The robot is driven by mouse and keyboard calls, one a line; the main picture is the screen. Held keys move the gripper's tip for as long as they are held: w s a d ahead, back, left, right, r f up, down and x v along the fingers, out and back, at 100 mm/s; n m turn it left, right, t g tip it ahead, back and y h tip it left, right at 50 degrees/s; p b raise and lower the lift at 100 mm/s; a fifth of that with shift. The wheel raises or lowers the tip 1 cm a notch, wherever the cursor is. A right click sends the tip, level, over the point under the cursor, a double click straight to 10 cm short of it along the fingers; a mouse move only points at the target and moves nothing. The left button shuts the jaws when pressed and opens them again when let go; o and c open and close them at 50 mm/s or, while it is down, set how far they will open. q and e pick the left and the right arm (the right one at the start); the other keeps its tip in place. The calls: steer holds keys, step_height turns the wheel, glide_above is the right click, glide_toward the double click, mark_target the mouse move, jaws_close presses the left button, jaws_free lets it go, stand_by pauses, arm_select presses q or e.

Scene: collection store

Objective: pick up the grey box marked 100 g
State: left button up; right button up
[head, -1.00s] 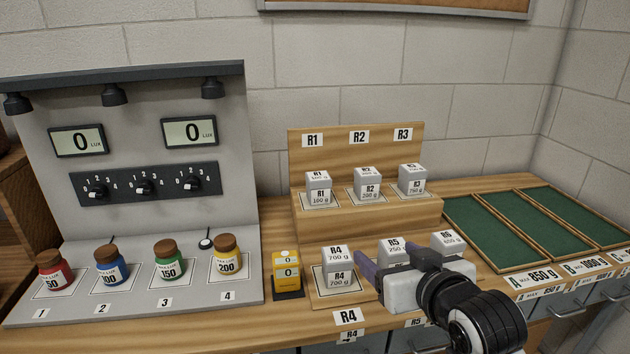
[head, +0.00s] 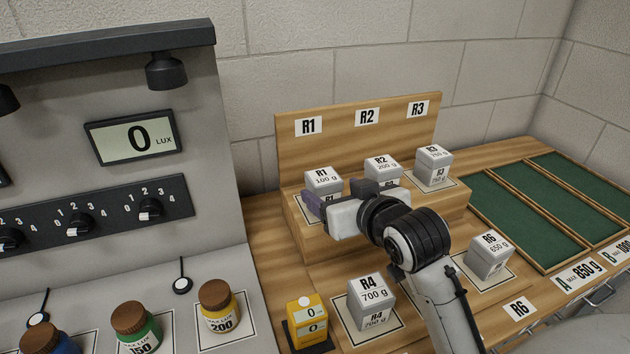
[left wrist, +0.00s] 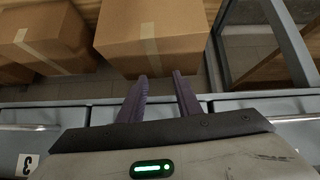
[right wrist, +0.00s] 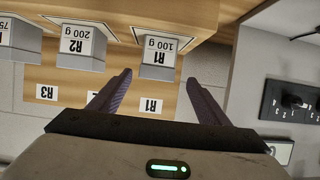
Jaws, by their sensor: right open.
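The grey box marked R1 100 g (head: 322,180) stands on the upper wooden step, at its left end below the R1 sign. In the right wrist view the same box (right wrist: 160,58) shows upside down, just beyond and between the fingertips. My right gripper (right wrist: 158,82) is open and empty. In the head view my right gripper (head: 318,205) is in front of the box and covers its lower front. My left gripper (left wrist: 161,76) shows only in the left wrist view, with its fingers apart and nothing between them, over drawer fronts near cardboard boxes.
The R2 box (head: 382,167) and R3 box (head: 434,166) stand to the right on the same step. The R4 box (head: 371,298) and R6 box (head: 488,254) are lower in front; my arm passes between them. The lux panel (head: 222,130) rises at left.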

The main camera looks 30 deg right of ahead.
steer(key=x, duration=0.3)
steer(key=f+x, duration=0.1)
steer(key=x, duration=0.3)
steer(key=shift+d, duration=0.3)
steer(key=c, duration=1.4)
